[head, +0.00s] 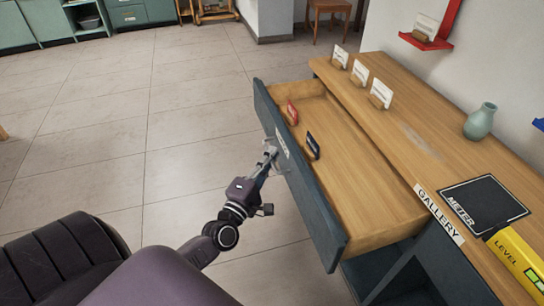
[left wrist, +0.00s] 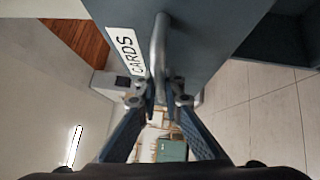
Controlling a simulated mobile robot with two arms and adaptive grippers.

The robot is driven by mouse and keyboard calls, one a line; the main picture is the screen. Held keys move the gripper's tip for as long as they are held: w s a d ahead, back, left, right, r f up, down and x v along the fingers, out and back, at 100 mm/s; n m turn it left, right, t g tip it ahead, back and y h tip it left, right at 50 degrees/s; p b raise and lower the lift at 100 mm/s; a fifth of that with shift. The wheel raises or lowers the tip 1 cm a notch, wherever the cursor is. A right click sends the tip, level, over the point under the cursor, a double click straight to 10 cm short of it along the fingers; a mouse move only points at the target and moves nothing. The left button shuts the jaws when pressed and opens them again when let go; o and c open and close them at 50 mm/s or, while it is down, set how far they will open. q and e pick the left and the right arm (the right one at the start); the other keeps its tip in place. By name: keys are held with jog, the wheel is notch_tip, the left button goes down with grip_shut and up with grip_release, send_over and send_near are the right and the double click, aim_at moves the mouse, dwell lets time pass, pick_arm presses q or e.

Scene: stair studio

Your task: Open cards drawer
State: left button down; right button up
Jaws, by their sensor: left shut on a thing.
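The cards drawer (head: 350,185) is pulled well out from the wooden desk in the head view. Its dark blue-grey front (head: 306,190) faces left, and its wooden inside shows. A red item (head: 292,113) and a dark blue item (head: 313,146) stand inside the drawer. My left gripper (head: 270,155) is at the drawer front and shut on the handle. In the left wrist view the grey bar handle (left wrist: 159,50) runs down between the fingertips, beside the white CARDS label (left wrist: 125,50). My right gripper is not in view.
The desk top (head: 400,120) holds several white cards in wooden stands, a green vase (head: 481,121), a dark METER pad (head: 484,203) and a yellow LEVEL box (head: 518,262). A GALLERY label (head: 440,215) is on the desk edge. The tiled floor left of the drawer is clear.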

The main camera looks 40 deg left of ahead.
pick_arm(q)
jog(key=c, duration=2.3)
grip_release()
jog(key=shift+c, duration=0.2)
jog(key=s+d+f, duration=0.1)
jog(key=s, duration=1.1)
jog(key=shift+d+f, duration=0.3)
jog(key=shift+f, duration=0.05)
jog(key=shift+w, duration=0.1)
